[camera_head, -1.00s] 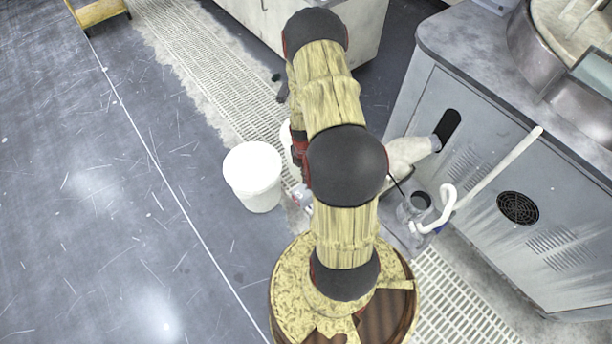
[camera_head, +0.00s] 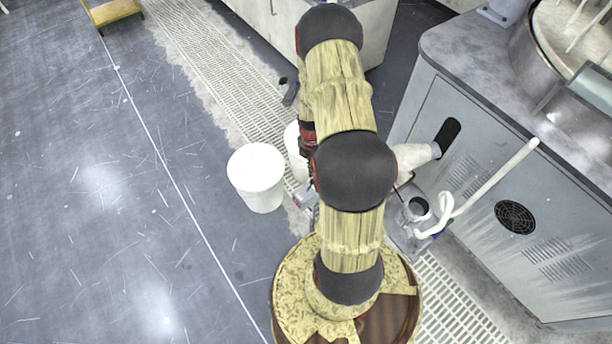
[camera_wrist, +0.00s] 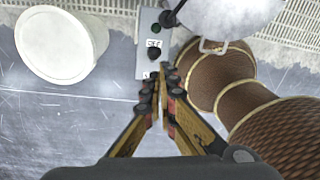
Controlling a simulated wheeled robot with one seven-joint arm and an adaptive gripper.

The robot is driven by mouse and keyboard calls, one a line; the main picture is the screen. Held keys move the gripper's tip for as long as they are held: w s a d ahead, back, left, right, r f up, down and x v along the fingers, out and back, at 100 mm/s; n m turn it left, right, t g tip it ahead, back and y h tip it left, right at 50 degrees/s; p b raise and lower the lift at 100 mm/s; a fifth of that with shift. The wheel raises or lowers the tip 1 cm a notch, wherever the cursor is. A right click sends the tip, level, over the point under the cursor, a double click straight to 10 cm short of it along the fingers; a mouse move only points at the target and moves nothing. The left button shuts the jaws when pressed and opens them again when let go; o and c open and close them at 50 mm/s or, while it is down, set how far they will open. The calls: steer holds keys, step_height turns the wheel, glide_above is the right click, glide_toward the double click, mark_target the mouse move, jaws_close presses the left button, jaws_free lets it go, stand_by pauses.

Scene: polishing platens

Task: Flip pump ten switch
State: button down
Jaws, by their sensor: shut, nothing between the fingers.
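A narrow grey switch box (camera_wrist: 146,66) lies at the top middle of the wrist view. It carries a black switch knob (camera_wrist: 154,53), a white label (camera_wrist: 154,43) that seems to read "OFF", and a small green part (camera_wrist: 156,29) above. A second label at its lower end is partly hidden by my fingertips. My gripper (camera_wrist: 164,78) is shut and empty, its tips over or just at the lower end of the box; contact cannot be told. In the head view my arm mostly hides the gripper and box.
A white bucket (camera_head: 257,178) stands left of my arm, with another white container (camera_head: 296,150) partly behind the arm. A clear vessel with a white hose (camera_head: 447,205) stands by the grey cabinet (camera_head: 470,140) at right.

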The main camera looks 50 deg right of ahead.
steer(key=shift+s+d+r, duration=0.15)
steer(key=shift+d+r, duration=0.3)
steer(key=shift+d, duration=0.4)
steer(key=shift+s+d+r, duration=0.1)
steer(key=shift+d+r, duration=0.35)
steer(key=shift+d, duration=0.35)
steer(key=shift+m, duration=0.3)
steer(key=s+a+r+m+g+y, duration=0.15)
steer(key=s+a+r+m, duration=0.35)
steer(key=m, duration=0.6)
steer(key=a+r+m+t, duration=0.2)
steer(key=a+r, duration=0.8)
steer(key=r, duration=0.3)
steer(key=s+a+r+m+t+h+b, duration=0.1)
steer(key=a+r+m+t, duration=0.1)
steer(key=a+r, duration=0.8)
steer(key=a+r+m+t, duration=0.1)
steer(key=a+r+t, duration=0.3)
steer(key=a+r, duration=0.5)
step_height(320, 180, up, 7)
steer(key=shift+s+a+r+m+h+b, duration=0.2)
steer(key=shift+a+m+h+b, duration=0.1)
steer(key=shift+a+m+h, duration=0.1)
